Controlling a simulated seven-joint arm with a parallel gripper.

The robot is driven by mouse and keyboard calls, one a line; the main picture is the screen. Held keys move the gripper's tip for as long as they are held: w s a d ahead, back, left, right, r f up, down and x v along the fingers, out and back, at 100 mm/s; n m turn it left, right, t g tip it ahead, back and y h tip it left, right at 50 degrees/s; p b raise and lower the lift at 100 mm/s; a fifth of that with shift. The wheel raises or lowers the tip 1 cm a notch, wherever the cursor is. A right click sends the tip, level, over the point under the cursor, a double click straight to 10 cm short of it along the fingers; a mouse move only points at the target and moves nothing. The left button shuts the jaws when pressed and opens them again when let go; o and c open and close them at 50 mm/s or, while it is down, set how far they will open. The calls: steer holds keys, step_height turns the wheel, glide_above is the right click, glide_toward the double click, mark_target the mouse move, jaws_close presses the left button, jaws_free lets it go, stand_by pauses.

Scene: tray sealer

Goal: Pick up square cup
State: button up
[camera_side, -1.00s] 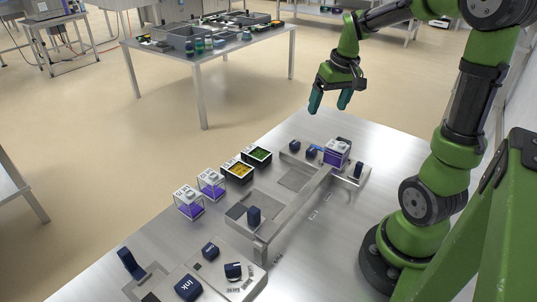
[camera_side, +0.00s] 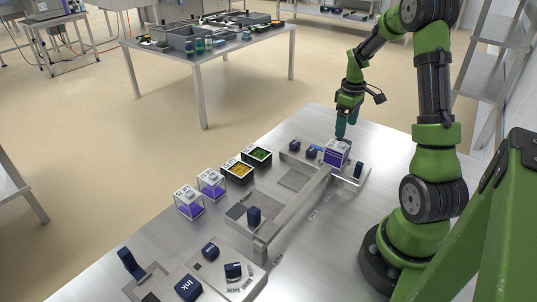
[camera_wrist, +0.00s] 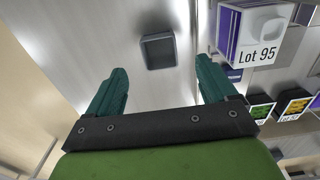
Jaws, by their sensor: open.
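A small dark square cup (camera_wrist: 158,51) stands on the metal table, seen from above in the wrist view. In the side view only a dark bit of it (camera_side: 343,141) shows behind the purple-and-white Lot 95 box, mostly hidden. My gripper (camera_side: 341,131) points down above that spot, close behind the box. In the wrist view my gripper's two teal fingers (camera_wrist: 161,72) are spread apart with nothing between them. The cup lies ahead of and between the fingertips, not touching them as far as I can see.
The Lot 95 box (camera_wrist: 258,36) stands close to the right of the cup in the wrist view. A sealer fixture (camera_side: 297,212) with dark blue knobs runs along the table. Black trays with yellow (camera_side: 237,171) and green (camera_side: 257,155) contents and purple containers (camera_side: 188,203) stand left.

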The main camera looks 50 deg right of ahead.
steer(key=f, duration=0.7)
steer(key=shift+w+f, duration=0.25)
steer(key=shift+f, duration=0.1)
steer(key=c, duration=1.1)
steer(key=shift+o, duration=0.2)
